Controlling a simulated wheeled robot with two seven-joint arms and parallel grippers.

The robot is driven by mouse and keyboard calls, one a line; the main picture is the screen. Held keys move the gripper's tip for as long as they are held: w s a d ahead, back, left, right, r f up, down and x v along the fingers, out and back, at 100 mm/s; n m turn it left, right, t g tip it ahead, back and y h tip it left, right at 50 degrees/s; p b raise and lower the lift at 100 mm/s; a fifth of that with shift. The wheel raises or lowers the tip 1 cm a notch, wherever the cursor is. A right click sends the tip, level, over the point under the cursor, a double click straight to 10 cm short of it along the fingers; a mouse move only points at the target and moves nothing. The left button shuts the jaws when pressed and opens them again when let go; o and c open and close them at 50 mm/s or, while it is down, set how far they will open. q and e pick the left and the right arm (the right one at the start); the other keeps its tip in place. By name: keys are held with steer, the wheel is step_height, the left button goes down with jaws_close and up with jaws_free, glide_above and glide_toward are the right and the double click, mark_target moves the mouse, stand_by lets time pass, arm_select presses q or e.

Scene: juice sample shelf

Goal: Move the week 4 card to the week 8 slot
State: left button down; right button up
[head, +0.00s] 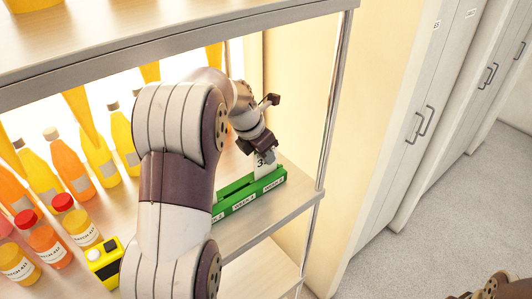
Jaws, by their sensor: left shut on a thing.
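A green card rack (229,210) with white slot labels lies along the front edge of the lit shelf. Its label text is too small to read surely. A white card (265,172) with a dark printed figure, partly hidden, is upright at the rack's right end. My left gripper (262,152) reaches down from above and is shut on this card's top. I cannot tell whether the card's lower edge is inside the slot or just above it. The rack's left part is hidden behind my left arm.
Juice bottles (70,165) in yellow and orange stand on the shelf at left, with red-capped bottles (43,240) in front. A yellow and black device (104,262) sits near them. A metal shelf post (334,100) stands right of the rack. Grey floor and white cabinets (400,130) are at right.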

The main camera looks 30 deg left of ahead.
arm_select(q)
steer(key=shift+r, duration=0.1)
steer(key=shift+d+p, duration=0.1)
steer(key=shift+p, duration=0.4)
steer(key=shift+w+f+b, duration=0.1)
steer(key=shift+f+b, duration=0.25)
steer(key=shift+f, duration=0.45)
steer(key=c, duration=1.2)
jaws_free()
steer(key=shift+o, duration=0.2)
